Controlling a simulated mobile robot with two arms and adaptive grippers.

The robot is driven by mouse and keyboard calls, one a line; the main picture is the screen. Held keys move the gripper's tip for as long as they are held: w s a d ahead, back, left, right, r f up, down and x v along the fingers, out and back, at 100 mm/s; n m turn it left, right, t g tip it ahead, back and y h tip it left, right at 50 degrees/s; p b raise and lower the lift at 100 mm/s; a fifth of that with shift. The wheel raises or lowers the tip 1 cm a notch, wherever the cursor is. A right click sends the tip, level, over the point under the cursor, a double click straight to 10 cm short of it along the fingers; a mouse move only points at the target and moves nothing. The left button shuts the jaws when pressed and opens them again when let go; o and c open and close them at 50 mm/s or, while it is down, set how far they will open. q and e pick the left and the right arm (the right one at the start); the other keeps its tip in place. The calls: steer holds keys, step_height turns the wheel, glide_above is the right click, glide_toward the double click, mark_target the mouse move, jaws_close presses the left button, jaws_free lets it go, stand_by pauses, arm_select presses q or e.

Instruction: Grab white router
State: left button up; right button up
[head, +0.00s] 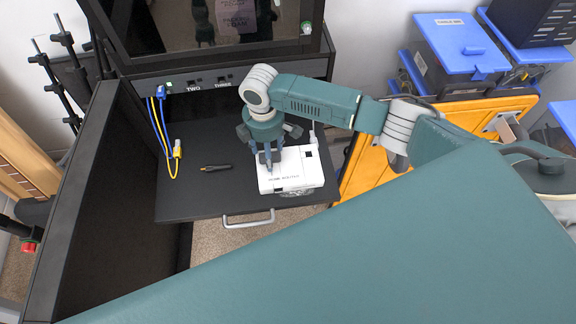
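A white router (298,172) lies flat near the front right of a black pull-out shelf (190,205). My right arm comes in from the right, and its gripper (268,160) points down at the router's left part. The fingertips overlap the router in the picture. I cannot tell whether they touch it or how far apart they are. The gripper hides the router's back left corner. My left gripper is not in view.
A small black tool (216,168) lies left of the router. Blue and yellow cables (164,135) hang on the shelf's left side. A rack panel (210,82) closes off the back. A metal handle (247,221) sticks out at the front. A yellow cabinet (368,172) stands to the right.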

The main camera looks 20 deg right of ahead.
steer(key=shift+f, duration=0.2)
steer(key=shift+w, duration=0.1)
jaws_close()
steer(key=shift+r, duration=0.1)
